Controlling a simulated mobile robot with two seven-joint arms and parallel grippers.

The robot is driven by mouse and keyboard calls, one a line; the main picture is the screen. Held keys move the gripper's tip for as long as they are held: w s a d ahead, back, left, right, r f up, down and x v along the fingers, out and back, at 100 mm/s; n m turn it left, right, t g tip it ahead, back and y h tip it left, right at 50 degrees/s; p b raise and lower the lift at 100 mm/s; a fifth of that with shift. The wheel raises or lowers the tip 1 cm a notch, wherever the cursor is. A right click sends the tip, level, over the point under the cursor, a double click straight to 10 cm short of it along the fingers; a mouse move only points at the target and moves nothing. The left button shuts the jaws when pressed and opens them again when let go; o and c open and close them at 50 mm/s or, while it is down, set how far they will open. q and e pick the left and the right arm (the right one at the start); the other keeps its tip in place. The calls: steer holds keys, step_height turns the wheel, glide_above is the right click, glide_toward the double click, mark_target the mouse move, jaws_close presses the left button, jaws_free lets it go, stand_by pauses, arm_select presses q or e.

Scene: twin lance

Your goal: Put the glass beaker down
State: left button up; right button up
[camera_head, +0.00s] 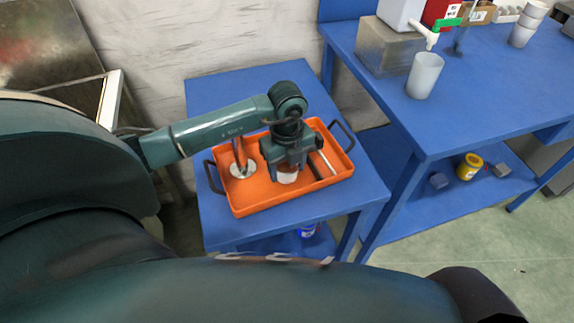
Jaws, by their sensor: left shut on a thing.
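My left gripper (287,165) is over the orange tray (262,207), pointing down. It is shut on the glass beaker (287,176), of which only a small pale lower part shows below the fingers. The rest of the beaker is hidden by the gripper. I cannot tell whether its base touches the tray floor. The tray lies on the small blue table (222,232). My right gripper is not in view.
A stand with a round pale base (243,171) is left of the gripper in the tray; dark tools (322,165) lie right of it. Dark handles rise at the tray's ends. A larger blue table (470,100) at right holds a translucent cup (425,76) and a dispenser (402,14).

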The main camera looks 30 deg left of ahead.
arm_select(q)
steer(key=shift+f, duration=0.2)
steer(key=o, duration=1.1)
steer(key=shift+r, duration=0.1)
step_height(320, 180, up, 12)
steer(key=shift+r, duration=0.15)
